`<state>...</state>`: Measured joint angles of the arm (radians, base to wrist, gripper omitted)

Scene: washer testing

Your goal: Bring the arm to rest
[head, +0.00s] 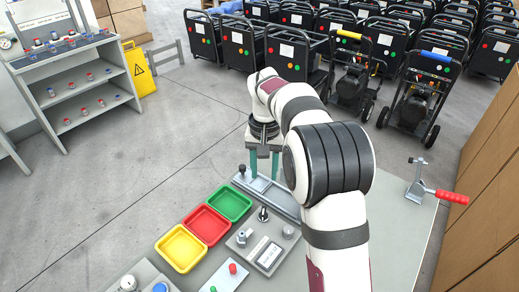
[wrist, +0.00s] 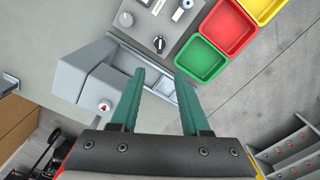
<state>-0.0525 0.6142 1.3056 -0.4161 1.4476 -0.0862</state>
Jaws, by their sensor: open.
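My gripper (wrist: 158,85) shows in the wrist view with its two teal fingers spread apart and nothing between them. In the head view my gripper (head: 264,166) points down over the far end of the bench (head: 399,221), above a grey metal fixture (head: 275,193). In the wrist view the fingers overlap the fixture's rail (wrist: 150,76). I cannot tell whether the fingertips touch it. My arm reaches from the near side across the bench and hides part of it.
Green (head: 231,203), red (head: 206,225) and yellow (head: 181,249) trays stand left of a control panel (head: 263,243). A red-handled clamp (head: 435,189) stands at the right. Stacked boxes (head: 490,190) line the right side. A shelf (head: 80,90) and black washers (head: 299,45) stand beyond open floor.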

